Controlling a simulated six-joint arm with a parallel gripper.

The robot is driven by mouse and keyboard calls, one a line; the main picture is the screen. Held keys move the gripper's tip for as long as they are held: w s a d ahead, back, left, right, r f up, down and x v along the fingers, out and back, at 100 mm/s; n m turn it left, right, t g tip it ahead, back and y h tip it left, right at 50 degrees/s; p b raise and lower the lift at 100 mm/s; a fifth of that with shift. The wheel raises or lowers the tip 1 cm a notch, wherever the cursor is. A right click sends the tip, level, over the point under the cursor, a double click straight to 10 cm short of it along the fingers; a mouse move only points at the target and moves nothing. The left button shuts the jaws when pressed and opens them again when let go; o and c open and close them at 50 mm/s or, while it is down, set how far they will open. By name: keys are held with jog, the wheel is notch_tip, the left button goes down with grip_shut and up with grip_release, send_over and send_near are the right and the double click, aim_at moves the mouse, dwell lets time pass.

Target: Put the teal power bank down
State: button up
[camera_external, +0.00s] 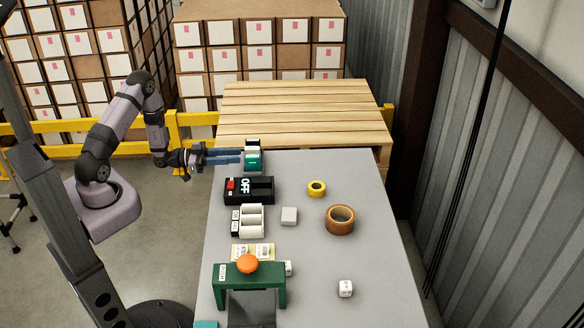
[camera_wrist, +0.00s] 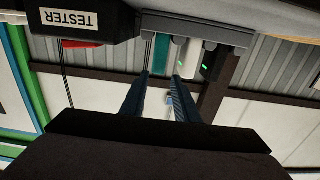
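The teal power bank (camera_external: 254,163) stands in a small rack at the far left end of the grey table. In the wrist view, which is upside down, the teal power bank (camera_wrist: 161,54) sits in the grey rack (camera_wrist: 225,34) beside a white one (camera_wrist: 188,58) and a dark one (camera_wrist: 213,62). My gripper (camera_external: 240,156) reaches in from the left, level with the rack. Its two fingers are apart, and the fingertips (camera_wrist: 161,75) are just short of the teal power bank, one towards each side. I see no clear contact.
A black tester box (camera_external: 262,190) with a red switch, reading OFF, stands close in front of the rack. White rollers (camera_external: 250,221), a yellow tape roll (camera_external: 316,188), a brown tape roll (camera_external: 340,220) and a green stand (camera_external: 250,278) lie nearer. The table's right side is mostly clear.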

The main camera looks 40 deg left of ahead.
notch_tip(320, 180, up, 16)
jog(key=w+a+f+n+y+b, duration=0.2)
jog(key=a+f+n+y+b, duration=0.15)
jog(key=a+n+y, duration=0.35)
jog(key=w+a+f+n+y+b, duration=0.2)
jog(key=a+f+n+y, duration=0.25)
jog(key=a, duration=0.45)
jog(key=w+a+f+n+y+b, duration=0.25)
jog(key=a+n+y, duration=0.25)
jog(key=a+n, duration=0.25)
jog(key=s+f+n+g+b, duration=0.3)
jog(key=s+f+n+g, duration=0.15)
jog(key=f+n, duration=0.25)
jog(key=s+d+n+h+b, duration=0.2)
jog(key=d+n+h+b, duration=0.4)
jog(key=d, duration=0.6)
jog(key=d+r+n+t+h+b, duration=0.4)
jog(key=d+r+h, duration=0.7)
jog(key=r, duration=0.6)
jog(key=p, duration=0.1)
send_near(250, 167)
jog(key=shift+w+d+r+t+y, duration=0.15)
jog(key=shift+w+d+r, duration=0.05)
jog(key=shift+w+r, duration=0.3)
jog(key=shift+w+d+r+t+y, duration=0.1)
jog(key=shift+w+d+r, duration=0.05)
jog(key=shift+w+r, duration=0.3)
jog(key=shift+x, duration=6)
grip_shut()
